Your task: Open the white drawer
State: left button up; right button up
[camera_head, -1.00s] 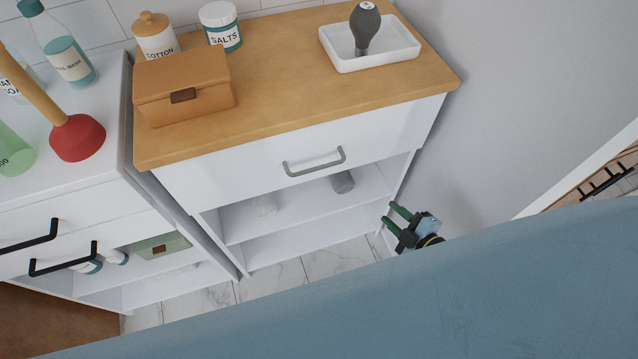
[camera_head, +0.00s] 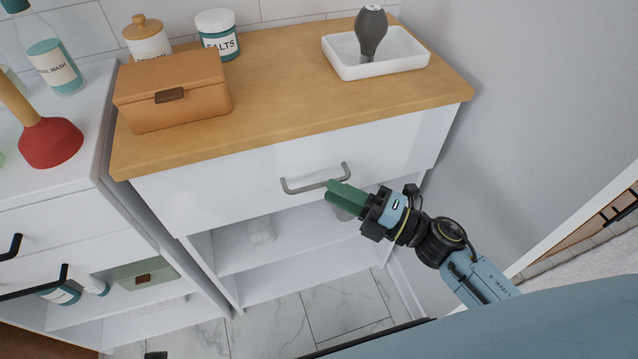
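The white drawer (camera_head: 225,190) is closed, under the wooden top of the middle cabinet. Its grey bar handle (camera_head: 303,189) is on the front, right of the middle. My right gripper (camera_head: 337,191) comes in from the lower right, its green fingers pointing left at the handle's right half. The fingertips overlap the lower edge of the handle in the picture; I cannot tell whether they touch it. The two fingers lie nearly in line with the view, so no clear gap shows between them. My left gripper is not in view.
The wooden top (camera_head: 290,90) carries an orange box (camera_head: 205,105), a salts jar (camera_head: 217,40) and a white tray (camera_head: 400,62). Open shelves (camera_head: 290,240) lie below the drawer. A left cabinet (camera_head: 60,215) has black handles. A wall (camera_head: 540,90) stands right.

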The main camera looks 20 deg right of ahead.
aim_at(319, 185)
jog(key=shift+x, duration=2.25)
jog(key=shift+f, duration=0.1)
jog(key=shift+c, duration=0.2)
grip_shut()
